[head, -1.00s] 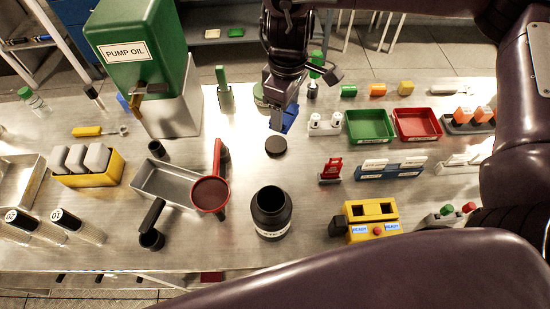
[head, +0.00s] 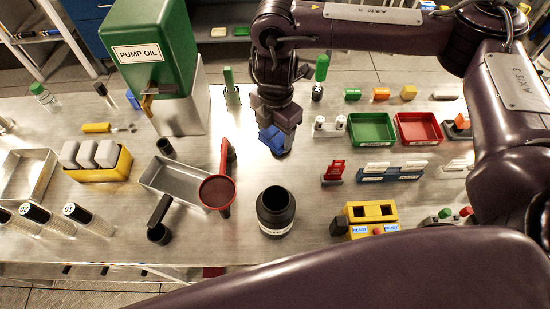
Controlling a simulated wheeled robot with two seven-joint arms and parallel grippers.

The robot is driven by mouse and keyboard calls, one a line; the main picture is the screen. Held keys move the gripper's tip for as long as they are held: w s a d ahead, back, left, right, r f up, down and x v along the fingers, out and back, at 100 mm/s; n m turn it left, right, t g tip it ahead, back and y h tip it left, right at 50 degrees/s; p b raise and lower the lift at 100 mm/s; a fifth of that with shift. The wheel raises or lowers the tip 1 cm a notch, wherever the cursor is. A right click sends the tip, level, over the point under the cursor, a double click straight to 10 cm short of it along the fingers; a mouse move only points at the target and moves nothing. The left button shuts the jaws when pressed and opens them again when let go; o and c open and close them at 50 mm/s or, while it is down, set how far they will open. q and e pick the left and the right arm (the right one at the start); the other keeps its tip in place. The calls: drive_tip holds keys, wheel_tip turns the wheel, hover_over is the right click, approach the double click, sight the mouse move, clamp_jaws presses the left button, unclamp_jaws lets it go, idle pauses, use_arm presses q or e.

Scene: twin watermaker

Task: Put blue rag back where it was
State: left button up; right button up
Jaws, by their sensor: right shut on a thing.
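The blue rag (head: 271,138) is a small blue piece between the fingers of my right gripper (head: 274,132). The gripper is shut on it and points down over the back middle of the bench, behind the open black jar (head: 276,212). I cannot tell whether the rag touches the bench. The gripper covers most of the black disc that lay there. My left gripper is out of view.
The green pump oil tank (head: 148,50) stands at the back left. A red-handled strainer (head: 216,190) and a metal tray (head: 178,182) are left of the jar. Green (head: 371,129) and red (head: 418,128) trays stand to the right.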

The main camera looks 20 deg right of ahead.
wheel_tip(320, 180, down, 9)
drive_tip(key=shift+f+b, duration=0.1)
drive_tip(key=shift+b, duration=0.5)
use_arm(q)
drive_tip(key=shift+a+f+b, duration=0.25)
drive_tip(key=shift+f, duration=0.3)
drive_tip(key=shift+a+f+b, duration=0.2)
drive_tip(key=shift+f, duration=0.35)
use_arm(e)
drive_tip(key=shift+f, duration=1.65)
drive_tip(key=shift+f, duration=0.15)
drive_tip(key=o, duration=1)
drive_tip(key=shift+r, duration=0.45)
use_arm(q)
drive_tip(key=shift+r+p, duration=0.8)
use_arm(e)
wheel_tip(320, 180, up, 12)
drive_tip(key=shift+f, duration=0.25)
